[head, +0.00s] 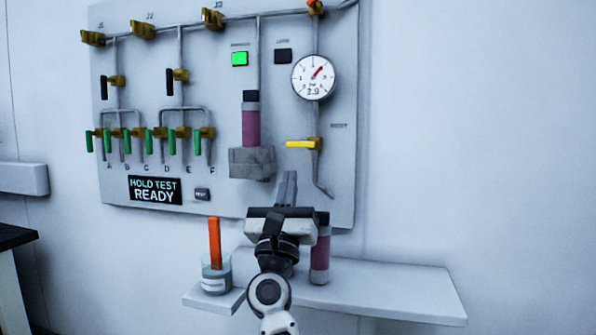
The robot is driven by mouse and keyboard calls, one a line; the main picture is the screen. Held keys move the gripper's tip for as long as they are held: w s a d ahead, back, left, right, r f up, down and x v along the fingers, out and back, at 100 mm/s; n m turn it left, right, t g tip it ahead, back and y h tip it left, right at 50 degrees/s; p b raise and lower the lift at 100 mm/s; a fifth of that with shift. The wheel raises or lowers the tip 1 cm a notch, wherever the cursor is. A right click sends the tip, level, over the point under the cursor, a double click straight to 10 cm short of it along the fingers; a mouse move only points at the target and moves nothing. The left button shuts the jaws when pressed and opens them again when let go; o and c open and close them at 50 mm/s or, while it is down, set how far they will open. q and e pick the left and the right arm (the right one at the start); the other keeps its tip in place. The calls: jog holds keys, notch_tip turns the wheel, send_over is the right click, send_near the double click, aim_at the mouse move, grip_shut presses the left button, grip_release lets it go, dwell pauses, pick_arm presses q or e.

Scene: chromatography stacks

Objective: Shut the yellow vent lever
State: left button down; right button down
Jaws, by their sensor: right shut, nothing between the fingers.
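The yellow vent lever (301,144) is on the panel's right side, below the round gauge (315,77). It lies horizontal, pointing left across its vertical pipe, which bends to the lower right at its end. The gauge reads about 3.9 with a red needle. My right gripper (288,188) is shut and empty, raised in front of the panel's lower edge, below and slightly left of the lever in the picture. It appears apart from the lever. My left gripper is not in view.
A shelf (390,290) below the panel holds a beaker (215,275) with an orange stick and a purple column (320,258) behind my right arm. Another purple column (251,128) sits in a grey block (252,163) left of the lever. Several green-handled valves are farther left. A display (155,190) reads "HOLD TEST READY".

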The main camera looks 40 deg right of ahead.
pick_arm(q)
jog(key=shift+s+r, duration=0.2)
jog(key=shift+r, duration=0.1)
pick_arm(e)
jog(key=v, duration=0.2)
jog(key=shift+s+a+f, duration=0.2)
jog(key=shift+f, duration=0.1)
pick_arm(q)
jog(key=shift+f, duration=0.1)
